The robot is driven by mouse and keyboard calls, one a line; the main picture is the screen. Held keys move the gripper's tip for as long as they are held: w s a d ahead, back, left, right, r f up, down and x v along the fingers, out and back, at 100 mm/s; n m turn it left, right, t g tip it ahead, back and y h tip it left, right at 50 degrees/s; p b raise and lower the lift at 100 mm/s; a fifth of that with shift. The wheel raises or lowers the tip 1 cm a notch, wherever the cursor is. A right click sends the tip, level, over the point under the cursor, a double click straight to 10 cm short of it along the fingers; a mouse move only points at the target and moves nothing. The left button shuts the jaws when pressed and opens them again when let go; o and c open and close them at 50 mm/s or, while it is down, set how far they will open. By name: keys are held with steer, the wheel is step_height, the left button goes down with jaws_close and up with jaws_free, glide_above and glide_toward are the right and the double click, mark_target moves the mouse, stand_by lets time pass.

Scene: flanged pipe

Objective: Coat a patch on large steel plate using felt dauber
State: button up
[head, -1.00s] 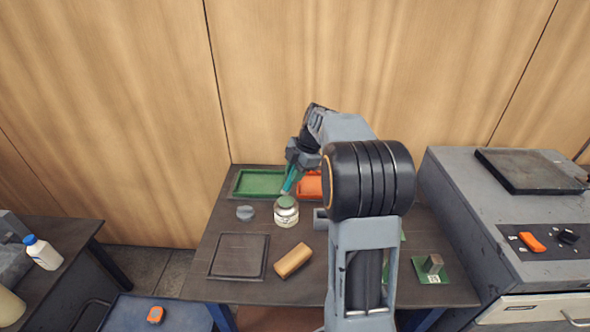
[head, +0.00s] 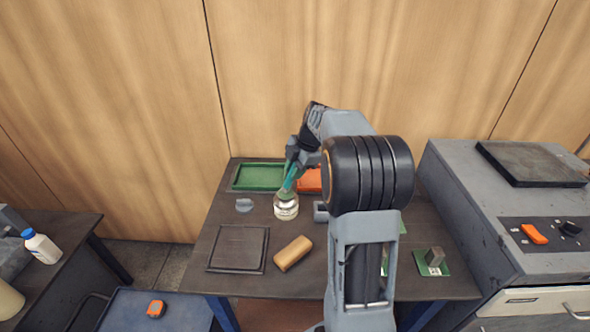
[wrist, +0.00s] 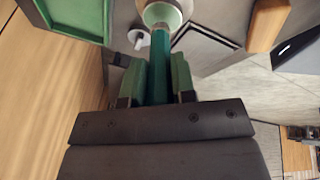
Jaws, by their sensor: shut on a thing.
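My gripper (head: 294,178) is shut on the teal handle of the felt dauber (wrist: 160,55), which also shows in the head view (head: 289,183). The dauber points down at the mouth of a glass jar (head: 286,209); its tip is hidden, and I cannot tell how deep it is. The jar's pale rim shows in the wrist view (wrist: 164,8). A dark square plate (head: 238,248) lies flat on the table, front left of the jar. Another dark plate (head: 528,165) lies on the grey cabinet; I cannot tell which is the large steel plate.
A small grey cap (head: 244,205) lies left of the jar. A green tray (head: 258,177) and an orange tray (head: 311,181) stand behind. A tan block (head: 293,253) lies in front of the jar.

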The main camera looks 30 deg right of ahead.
steer(key=shift+f+b, duration=0.65)
steer(key=shift+b, duration=0.05)
stand_by(1.8)
steer(key=shift+r+p, duration=2.25)
steer(key=shift+r, duration=1.35)
steer(key=shift+f, duration=0.1)
